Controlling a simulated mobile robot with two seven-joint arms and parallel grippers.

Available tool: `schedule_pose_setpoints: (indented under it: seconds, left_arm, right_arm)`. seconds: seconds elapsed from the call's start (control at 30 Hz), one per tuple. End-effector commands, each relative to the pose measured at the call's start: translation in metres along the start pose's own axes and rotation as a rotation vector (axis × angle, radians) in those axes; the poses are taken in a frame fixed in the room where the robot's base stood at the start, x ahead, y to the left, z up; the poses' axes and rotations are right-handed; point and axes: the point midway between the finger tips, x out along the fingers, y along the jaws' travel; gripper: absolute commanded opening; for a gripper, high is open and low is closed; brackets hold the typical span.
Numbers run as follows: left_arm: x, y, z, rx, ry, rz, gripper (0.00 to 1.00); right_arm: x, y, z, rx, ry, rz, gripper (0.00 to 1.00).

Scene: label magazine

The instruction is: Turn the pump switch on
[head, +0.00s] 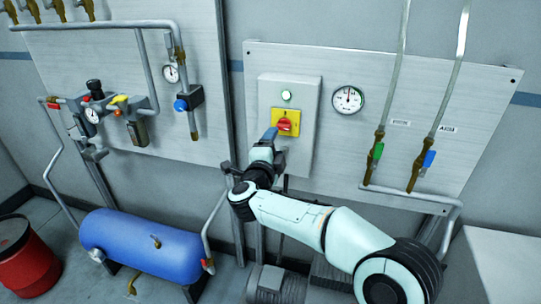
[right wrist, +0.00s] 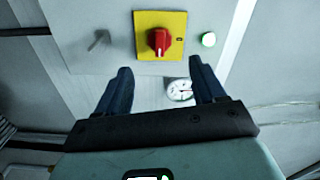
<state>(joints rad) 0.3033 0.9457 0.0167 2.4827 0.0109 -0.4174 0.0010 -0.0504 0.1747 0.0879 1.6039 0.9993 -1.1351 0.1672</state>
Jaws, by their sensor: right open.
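The pump switch is a red rotary knob (head: 285,125) on a yellow plate (head: 291,114), on a grey box on the wall panel. In the right wrist view the red knob (right wrist: 159,41) has its grip upright in the picture, with a white mark at its lower end. The yellow plate (right wrist: 146,20) is around it. My right gripper (head: 270,134) is just left of and below the knob in the head view. In the right wrist view its blue fingers (right wrist: 162,80) are spread, with nothing between them; the knob appears beyond the tips. My left gripper is not in view.
A pale green-rimmed lamp (head: 286,96) sits above the switch. A round gauge (head: 348,100) is to the right, then pipes with a green valve handle (head: 377,152) and a blue one (head: 429,159). A blue tank (head: 145,245) and red drum (head: 27,262) stand at left.

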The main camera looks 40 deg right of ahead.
Motion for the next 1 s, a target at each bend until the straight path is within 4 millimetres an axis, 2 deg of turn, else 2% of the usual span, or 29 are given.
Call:
schedule_pose_setpoints:
  seconds: [0.1,0.3,0.87,1.0]
  left_arm:
    - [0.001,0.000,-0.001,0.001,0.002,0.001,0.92]
    - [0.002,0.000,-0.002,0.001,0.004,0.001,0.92]
    - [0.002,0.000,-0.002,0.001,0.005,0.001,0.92]
    - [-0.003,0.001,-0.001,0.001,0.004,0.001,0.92]
  right_arm:
    - [-0.020,0.000,0.000,0.000,-0.002,-0.001,0.69]
    - [-0.036,0.000,0.000,0.000,0.000,0.000,0.69]
    - [-0.037,0.001,0.000,-0.002,0.000,0.001,0.69]
    - [-0.035,0.018,0.017,-0.073,-0.046,0.006,0.69]
